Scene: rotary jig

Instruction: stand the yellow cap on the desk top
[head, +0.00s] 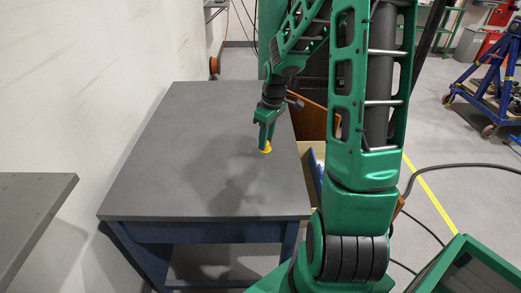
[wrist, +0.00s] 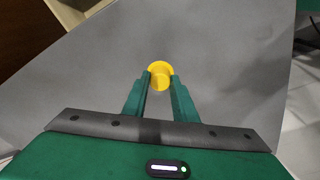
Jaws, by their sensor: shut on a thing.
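The yellow cap (wrist: 160,76) sits between the two fingertips of my gripper (wrist: 159,83) in the wrist view. The fingers are shut on it from both sides. In the head view the cap (head: 265,148) shows as a small yellow spot at the lower end of my gripper (head: 266,136). My gripper points down over the right part of the grey desk top (head: 190,150). I cannot tell whether the cap touches the desk top or is held a little above it.
The desk top is bare around my gripper, with wide free room to the left. An open box (head: 312,150) with a blue item stands by the desk's right edge. Another grey table (head: 30,215) is at the lower left. A white wall runs along the left.

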